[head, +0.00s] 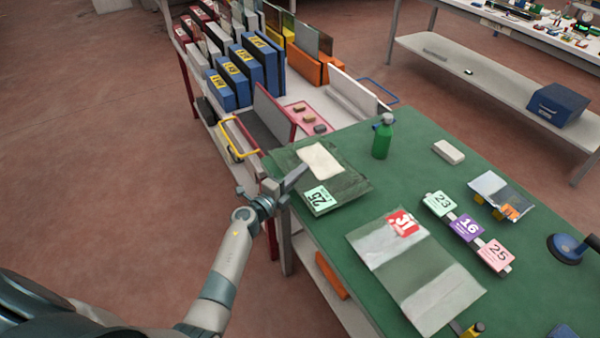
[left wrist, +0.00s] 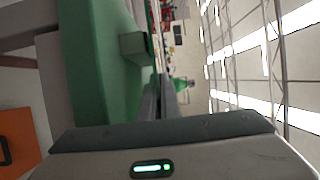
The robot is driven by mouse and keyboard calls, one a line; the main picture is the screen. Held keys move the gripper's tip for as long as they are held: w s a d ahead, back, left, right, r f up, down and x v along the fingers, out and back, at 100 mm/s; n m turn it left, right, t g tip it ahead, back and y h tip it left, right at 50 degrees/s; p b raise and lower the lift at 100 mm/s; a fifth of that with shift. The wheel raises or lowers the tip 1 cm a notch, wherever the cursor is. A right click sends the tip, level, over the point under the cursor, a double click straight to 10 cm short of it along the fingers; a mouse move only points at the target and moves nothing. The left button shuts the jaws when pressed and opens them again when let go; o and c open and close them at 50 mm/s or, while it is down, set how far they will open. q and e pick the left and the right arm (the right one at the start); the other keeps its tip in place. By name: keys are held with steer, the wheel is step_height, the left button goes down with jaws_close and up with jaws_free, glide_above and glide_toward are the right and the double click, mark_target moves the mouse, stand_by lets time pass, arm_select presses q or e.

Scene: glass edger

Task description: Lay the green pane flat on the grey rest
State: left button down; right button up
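A dark green pane (head: 345,187) with a mint "25" label and a pale patch lies at the table's left corner. It seems to lie on a low base; I cannot tell whether that is the grey rest. A second, see-through grey-green pane (head: 421,272) with a red sticker and pale bands lies flat nearer the front. My left gripper (head: 296,177) is at the left edge of the dark pane, its fingers close together. In the left wrist view the fingers (left wrist: 159,100) show nothing between them, and a green block (left wrist: 135,47) stands beyond.
On the green table (head: 385,185) are a green bottle (head: 382,137), a white block (head: 448,151), number cards (head: 467,229), a small clear pane (head: 498,190) and a blue round tool (head: 568,248). A rack with blue binders (head: 262,62) and upright panes stands behind.

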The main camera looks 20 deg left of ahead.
arm_select(q)
steer(key=shift+f+b, duration=0.3)
steer(key=shift+b, duration=0.05)
arm_select(e)
steer(key=shift+d+f, duration=0.1)
steer(key=shift+f, duration=0.25)
stand_by(0.3)
